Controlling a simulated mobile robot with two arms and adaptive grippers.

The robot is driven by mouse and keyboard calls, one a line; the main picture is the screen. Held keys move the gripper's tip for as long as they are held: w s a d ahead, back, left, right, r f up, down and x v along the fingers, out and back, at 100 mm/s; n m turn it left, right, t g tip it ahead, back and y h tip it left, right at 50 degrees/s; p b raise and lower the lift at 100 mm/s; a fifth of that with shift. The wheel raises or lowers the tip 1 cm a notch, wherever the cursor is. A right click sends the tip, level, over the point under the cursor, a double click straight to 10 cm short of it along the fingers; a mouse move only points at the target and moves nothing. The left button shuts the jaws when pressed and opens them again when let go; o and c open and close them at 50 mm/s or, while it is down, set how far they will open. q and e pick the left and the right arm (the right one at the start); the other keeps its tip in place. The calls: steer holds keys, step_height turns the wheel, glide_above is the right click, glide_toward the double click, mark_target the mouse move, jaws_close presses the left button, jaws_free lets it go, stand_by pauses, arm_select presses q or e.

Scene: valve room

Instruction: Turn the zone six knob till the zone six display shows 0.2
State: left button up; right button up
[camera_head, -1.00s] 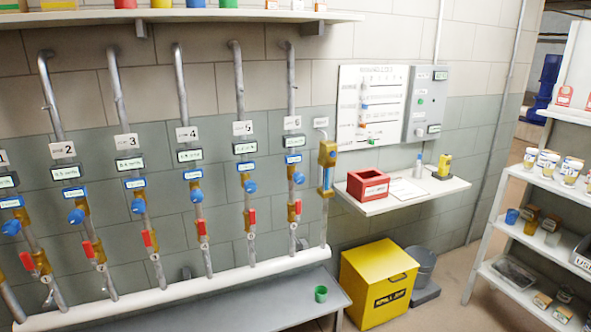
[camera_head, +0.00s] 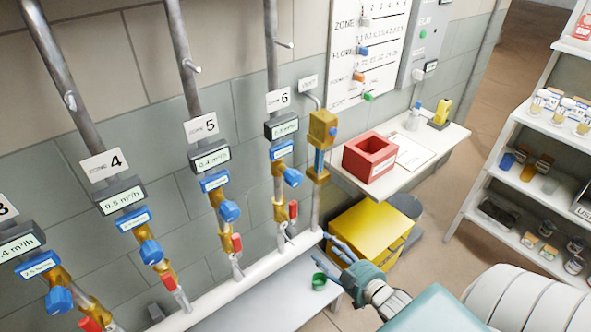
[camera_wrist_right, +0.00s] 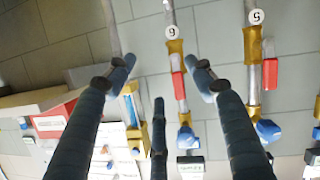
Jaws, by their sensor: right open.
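The zone six knob (camera_head: 293,177) is blue and sits on a brass valve on the pipe under the label 6. The zone six display (camera_head: 282,127) is a small dark-framed box above it; its digits are too small to read surely. My right gripper (camera_head: 335,255) is open and empty, below and right of the knob and apart from it. In the right wrist view, which sees the wall upside down, my right gripper's fingers (camera_wrist_right: 160,75) are spread and the zone six knob (camera_wrist_right: 186,138) shows beyond them. My left gripper is not in view.
The zone five knob (camera_head: 230,211) and a red lever (camera_head: 293,209) are close by. A brass gauge (camera_head: 322,130) stands right of zone six.

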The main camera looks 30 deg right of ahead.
steer(key=w+r+n+t+y+p, duration=0.1)
steer(key=w+r+t, duration=0.2)
steer(key=r, duration=1)
glide_toward(297, 182)
steer(key=shift+n+t+y, duration=0.3)
steer(key=shift+n+y, duration=0.1)
steer(key=w, duration=0.3)
steer(key=w+p, duration=0.1)
steer(key=w, duration=0.2)
steer(key=w+p, duration=0.1)
steer(key=w, duration=0.2)
steer(key=shift+w+f, duration=0.1)
steer(key=shift+f, duration=0.15)
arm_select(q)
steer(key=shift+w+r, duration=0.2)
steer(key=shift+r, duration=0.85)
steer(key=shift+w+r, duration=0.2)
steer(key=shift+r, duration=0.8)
arm_select(e)
steer(key=shift+w+f, duration=0.1)
steer(key=shift+w, duration=0.6)
steer(key=c, duration=1.1)
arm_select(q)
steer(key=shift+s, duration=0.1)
arm_select(e)
steer(key=shift+c, duration=0.2)
